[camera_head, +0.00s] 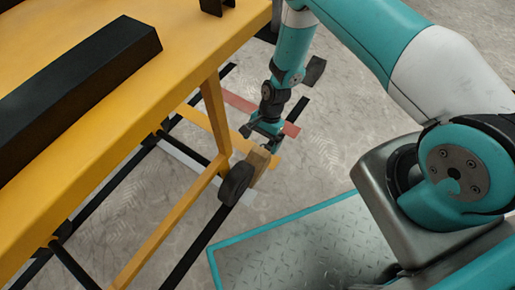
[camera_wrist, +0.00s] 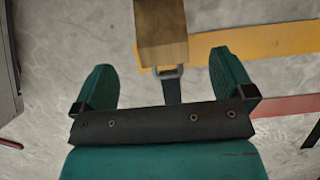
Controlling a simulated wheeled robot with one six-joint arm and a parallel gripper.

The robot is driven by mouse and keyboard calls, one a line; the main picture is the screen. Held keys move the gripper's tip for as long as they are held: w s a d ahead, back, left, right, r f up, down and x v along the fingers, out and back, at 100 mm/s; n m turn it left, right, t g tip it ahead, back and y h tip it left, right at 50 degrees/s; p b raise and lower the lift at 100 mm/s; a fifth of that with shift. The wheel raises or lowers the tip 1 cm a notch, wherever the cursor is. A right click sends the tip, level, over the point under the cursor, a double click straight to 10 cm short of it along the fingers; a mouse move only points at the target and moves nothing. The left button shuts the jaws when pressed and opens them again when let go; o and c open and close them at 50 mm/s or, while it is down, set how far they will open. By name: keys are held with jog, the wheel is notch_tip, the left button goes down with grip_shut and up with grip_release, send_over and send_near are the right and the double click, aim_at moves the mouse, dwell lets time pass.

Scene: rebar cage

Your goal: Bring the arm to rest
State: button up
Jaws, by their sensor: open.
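My arm reaches down from the upper right in the head view, beside the yellow table (camera_head: 62,128). My gripper (camera_head: 262,140) is at its lower end, low over the floor. In the wrist view my gripper (camera_wrist: 163,62) has its two green fingers spread wide apart, with nothing held between them. The block also shows in the wrist view (camera_wrist: 162,22), at the top centre beyond the fingertips. I cannot tell whether the fingers touch it.
A long black bar (camera_head: 75,78) lies on the table. Yellow, red and black strips lie on the floor. Open floor (camera_head: 330,160) is right of the gripper.

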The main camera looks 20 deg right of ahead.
jog(key=p+v, duration=0.2)
jog(key=v, duration=0.5)
jog(key=shift+r+p, duration=0.3)
jog(key=shift+p, duration=0.05)
